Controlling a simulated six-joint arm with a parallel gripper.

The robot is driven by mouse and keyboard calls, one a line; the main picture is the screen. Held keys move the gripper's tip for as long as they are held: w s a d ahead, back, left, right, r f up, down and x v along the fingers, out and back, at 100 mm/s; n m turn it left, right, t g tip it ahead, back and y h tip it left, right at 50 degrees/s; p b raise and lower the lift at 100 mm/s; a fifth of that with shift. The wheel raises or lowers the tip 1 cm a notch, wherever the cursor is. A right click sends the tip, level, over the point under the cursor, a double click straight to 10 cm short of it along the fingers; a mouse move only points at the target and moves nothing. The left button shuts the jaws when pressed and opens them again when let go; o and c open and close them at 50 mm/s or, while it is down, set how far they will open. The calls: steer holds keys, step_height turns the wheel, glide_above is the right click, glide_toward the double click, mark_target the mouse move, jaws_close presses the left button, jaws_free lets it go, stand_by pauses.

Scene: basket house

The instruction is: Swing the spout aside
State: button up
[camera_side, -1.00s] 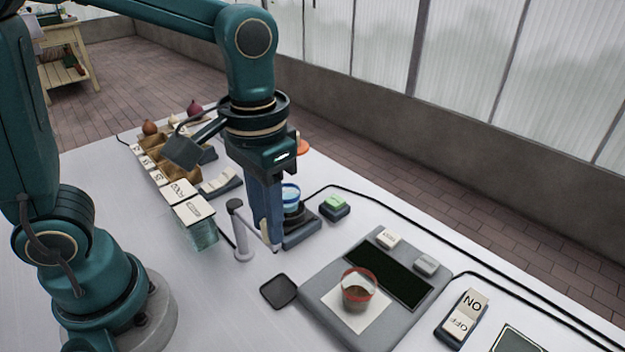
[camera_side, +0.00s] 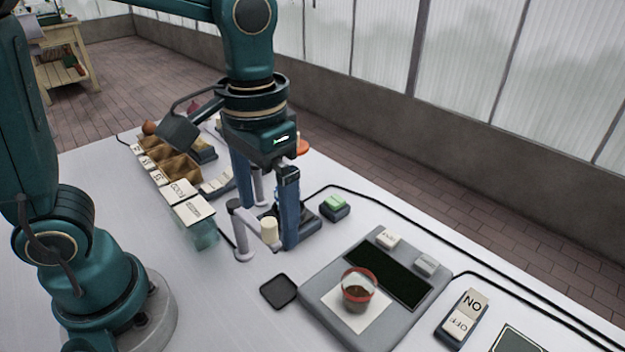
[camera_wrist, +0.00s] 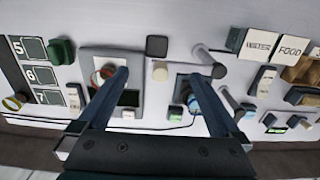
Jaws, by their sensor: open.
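The spout stands as a grey post (camera_side: 241,232) with a thin arm reaching right, and a cream knob (camera_side: 269,229) shows by the arm's end. In the wrist view the post (camera_wrist: 201,53) is right of centre and the knob (camera_wrist: 160,74) is near the middle. My gripper (camera_side: 266,226) is open, one finger on each side of the knob. In the wrist view the knob lies between the fingertips of my gripper (camera_wrist: 156,79). Whether a finger touches it, I cannot tell. A blue-rimmed cup (camera_wrist: 194,104) is partly hidden by a finger.
A scale (camera_side: 317,287) holding a red-rimmed cup (camera_side: 358,292) stands right. A small black pad (camera_side: 279,291) lies in front of the spout. Labelled blocks (camera_side: 181,190) and brown bins (camera_side: 182,166) are left. A green button (camera_side: 335,203) and ON/OFF switch (camera_side: 462,317) are right.

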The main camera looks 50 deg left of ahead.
steer(key=shift+r, duration=2.55)
steer(key=shift+a+r, duration=0.15)
steer(key=s+a+f+t, duration=0.4)
steer(key=a+t, duration=0.1)
steer(key=shift+s+t, duration=0.25)
steer(key=shift+t, duration=0.05)
